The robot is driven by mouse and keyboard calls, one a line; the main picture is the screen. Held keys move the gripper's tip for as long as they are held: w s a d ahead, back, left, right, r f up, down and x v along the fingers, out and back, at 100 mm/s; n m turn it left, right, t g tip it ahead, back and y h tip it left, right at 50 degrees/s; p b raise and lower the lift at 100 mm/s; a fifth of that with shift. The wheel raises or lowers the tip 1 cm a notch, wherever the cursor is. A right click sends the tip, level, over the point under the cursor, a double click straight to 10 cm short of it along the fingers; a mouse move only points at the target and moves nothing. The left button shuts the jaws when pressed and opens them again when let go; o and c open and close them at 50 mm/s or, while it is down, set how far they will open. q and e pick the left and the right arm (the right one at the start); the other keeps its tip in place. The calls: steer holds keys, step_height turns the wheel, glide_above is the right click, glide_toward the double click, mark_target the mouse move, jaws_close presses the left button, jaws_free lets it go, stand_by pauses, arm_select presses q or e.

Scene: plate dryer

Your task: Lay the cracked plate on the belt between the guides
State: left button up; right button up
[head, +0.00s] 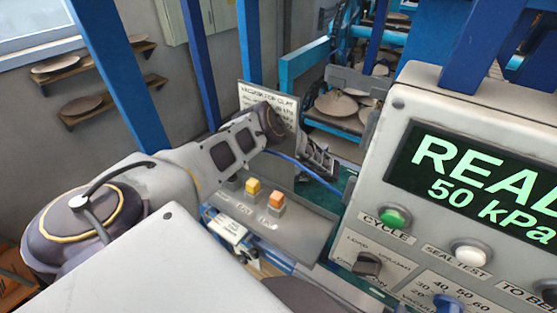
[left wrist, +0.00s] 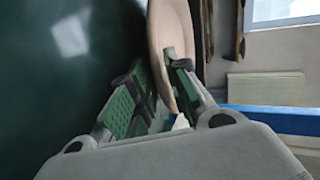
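My left gripper (head: 318,160) reaches over the area behind the control cabinet, near the edge of a dark green surface (head: 340,185). In the left wrist view, the gripper (left wrist: 158,72) has its green-padded fingers apart. In the head view no plate shows in the gripper. The belt and its guides cannot be made out clearly. My right gripper is not in view.
The grey control cabinet (head: 425,85) with a lit "READ…50 kPa" display fills the right. A grey box (head: 290,215) with yellow and orange buttons lies below my left arm. Plates (head: 337,104) lie in a rack behind; wall shelves (head: 110,105) hold more. Blue posts (head: 120,75) stand around.

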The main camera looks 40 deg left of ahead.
arm_select(q)
steer(key=shift+r, duration=0.15)
steer(key=b+v, duration=0.1)
steer(key=v, duration=0.9)
steer(key=shift+w+d+r+b, duration=0.1)
steer(key=shift+d+r+b, duration=0.1)
steer(key=shift+d+b, duration=0.3)
steer(key=shift+w+d+r, duration=0.1)
steer(key=shift+d+r, duration=0.05)
steer(key=shift+d, duration=0.25)
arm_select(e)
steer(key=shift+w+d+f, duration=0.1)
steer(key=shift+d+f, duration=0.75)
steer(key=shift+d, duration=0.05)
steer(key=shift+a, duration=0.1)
